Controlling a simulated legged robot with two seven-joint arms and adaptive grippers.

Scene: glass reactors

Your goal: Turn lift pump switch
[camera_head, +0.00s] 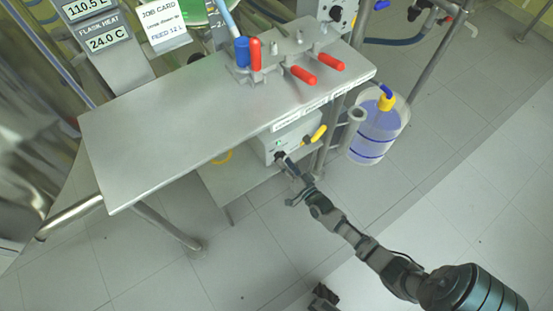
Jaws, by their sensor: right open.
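A pale control box (291,137) hangs under the front right part of the steel table. It has a small dark switch knob (279,156) on its front and a yellow handle (319,134) at its right. I cannot tell which way the knob points. My right gripper (290,179) is open, just below the box, with one finger up close to the knob. I cannot tell whether that finger touches it. A dark part at the bottom edge (322,297) may be my left gripper; it is cut off by the picture edge.
The steel table (170,130) carries a manifold with red handles (303,75) and a blue cap. A clear vessel of bluish liquid (377,130) stands right of the box. A lower shelf (240,185) and table legs are below. The floor at right is clear.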

